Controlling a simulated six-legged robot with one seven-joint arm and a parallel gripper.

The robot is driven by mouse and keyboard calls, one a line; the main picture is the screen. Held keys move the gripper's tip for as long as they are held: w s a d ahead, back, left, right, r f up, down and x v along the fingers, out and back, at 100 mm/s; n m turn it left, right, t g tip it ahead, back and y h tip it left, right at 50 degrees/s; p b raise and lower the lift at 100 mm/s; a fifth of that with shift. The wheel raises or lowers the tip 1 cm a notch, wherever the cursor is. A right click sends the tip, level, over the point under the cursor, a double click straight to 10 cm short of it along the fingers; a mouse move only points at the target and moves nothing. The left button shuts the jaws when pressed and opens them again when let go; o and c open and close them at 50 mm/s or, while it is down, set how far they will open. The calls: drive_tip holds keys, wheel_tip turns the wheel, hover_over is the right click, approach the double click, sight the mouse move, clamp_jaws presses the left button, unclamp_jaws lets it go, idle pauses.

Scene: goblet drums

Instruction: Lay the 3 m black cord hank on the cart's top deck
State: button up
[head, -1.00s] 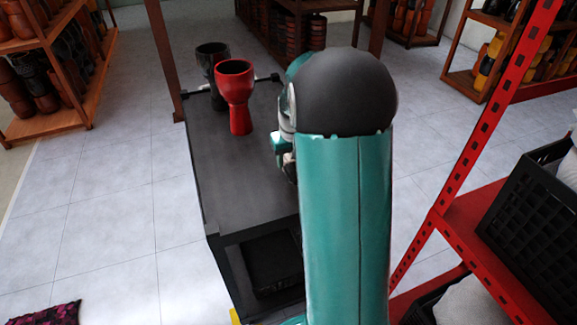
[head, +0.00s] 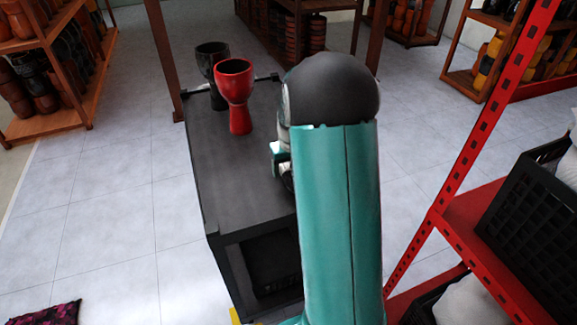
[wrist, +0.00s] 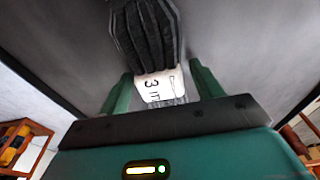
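The black cord hank (wrist: 147,35) shows in the wrist view, with a white label (wrist: 158,86) marked "3 m". In the head view my gripper (head: 281,160) is mostly hidden behind my arm, over the right side of the cart's dark top deck (head: 225,175). The hank is hidden in the head view. I cannot tell whether it touches the deck.
A red goblet drum (head: 236,95) and a black goblet drum (head: 213,70) stand at the deck's far end. The deck's near left part is clear. A red rack (head: 470,220) with a black crate (head: 535,215) stands at right. Wooden shelves (head: 50,70) stand at far left.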

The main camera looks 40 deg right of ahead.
drive_tip(key=shift+r, duration=0.1)
wheel_tip(320, 180, up, 11)
drive_tip(key=s, duration=0.2)
drive_tip(key=s+a+r, duration=0.3)
drive_tip(key=a+r, duration=0.3)
drive_tip(key=a, duration=0.2)
drive_tip(key=s+a+r+n+t, duration=0.1)
drive_tip(key=s+a+r+t, duration=0.1)
drive_tip(key=s+a, duration=0.6)
drive_tip(key=s+a+r+n+t, duration=0.1)
drive_tip(key=s+a+r+n, duration=0.1)
drive_tip(key=s+a, duration=0.7)
drive_tip(key=shift+s+t, duration=0.4)
drive_tip(key=shift+s, duration=0.05)
drive_tip(key=shift+a, duration=0.1)
